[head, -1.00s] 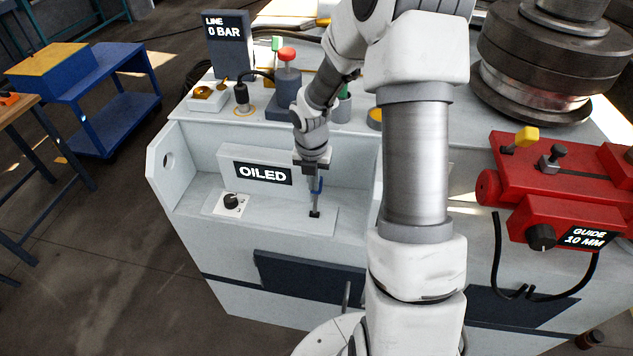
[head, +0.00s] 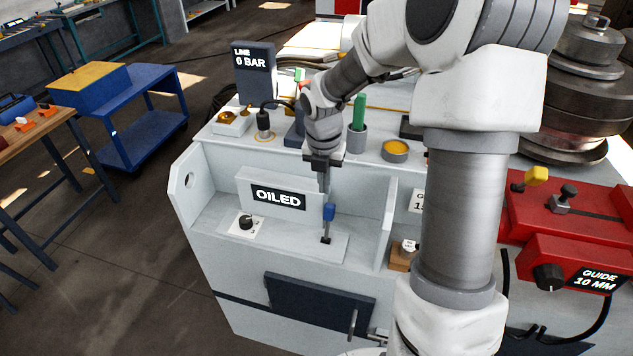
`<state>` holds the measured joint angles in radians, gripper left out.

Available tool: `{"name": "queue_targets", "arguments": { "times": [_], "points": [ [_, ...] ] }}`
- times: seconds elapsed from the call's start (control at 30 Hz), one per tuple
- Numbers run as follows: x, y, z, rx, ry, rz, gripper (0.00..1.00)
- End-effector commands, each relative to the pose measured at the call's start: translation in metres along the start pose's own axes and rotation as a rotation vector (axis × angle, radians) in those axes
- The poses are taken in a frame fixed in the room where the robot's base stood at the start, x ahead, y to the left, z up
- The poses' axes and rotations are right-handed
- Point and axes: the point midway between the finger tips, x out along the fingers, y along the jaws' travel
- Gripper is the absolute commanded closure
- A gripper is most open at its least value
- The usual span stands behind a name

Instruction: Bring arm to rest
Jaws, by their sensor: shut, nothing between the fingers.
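My arm rises in front of the pale grey machine and reaches over its left part. My gripper (head: 325,188) points down above the small shelf, with its narrow fingers together and nothing seen between them. Just below the fingertips stands a lever with a blue grip (head: 329,212), rising from a dark slot in the shelf plate. Whether the fingertips touch it cannot be told. The plate marked OILED (head: 278,198) and a black knob (head: 246,222) are to the left of the lever.
A LINE 0 BAR display (head: 254,72), a green-topped post (head: 358,112) and a yellow-filled cup (head: 395,151) stand on the machine top near my wrist. A red guide block (head: 575,220) and stacked steel rollers (head: 580,90) are at right.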

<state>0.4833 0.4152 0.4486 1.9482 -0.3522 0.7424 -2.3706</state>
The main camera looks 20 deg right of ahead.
Motion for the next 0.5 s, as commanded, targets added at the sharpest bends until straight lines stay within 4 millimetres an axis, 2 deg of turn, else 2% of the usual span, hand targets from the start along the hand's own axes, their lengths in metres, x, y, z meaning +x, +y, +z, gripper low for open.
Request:
{"name": "queue_targets", "arguments": {
  "times": [0.17,0.27,0.37,0.5],
  "points": [
    [-0.004,0.000,0.000,0.005,-0.001,0.000,1.00],
    [-0.012,0.000,-0.002,0.058,-0.017,-0.004,1.00],
    [-0.032,-0.002,-0.009,0.188,-0.051,-0.006,1.00],
    [-0.069,-0.006,-0.025,0.470,-0.115,0.016,1.00]
  ]
}}
